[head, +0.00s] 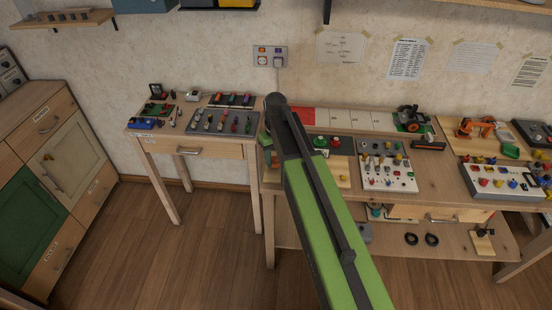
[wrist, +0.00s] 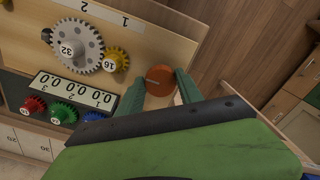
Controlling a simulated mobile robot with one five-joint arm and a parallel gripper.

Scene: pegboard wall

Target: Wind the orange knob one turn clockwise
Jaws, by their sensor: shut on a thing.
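The orange knob (wrist: 160,76) is round and stands on a light wooden board (wrist: 150,28) in the wrist view. My gripper (wrist: 160,86) is shut on it, with one green finger at each side of the knob. Beside the knob on the board are a large grey gear (wrist: 80,46) marked 32 and a small yellow gear (wrist: 116,58) marked 16.
A counter box (wrist: 72,92) with red, green and blue gears lies near the board. In the head view, a white switch panel (head: 388,173) stands right of my arm on the workbench. A side table (head: 195,128) with small parts is at the left.

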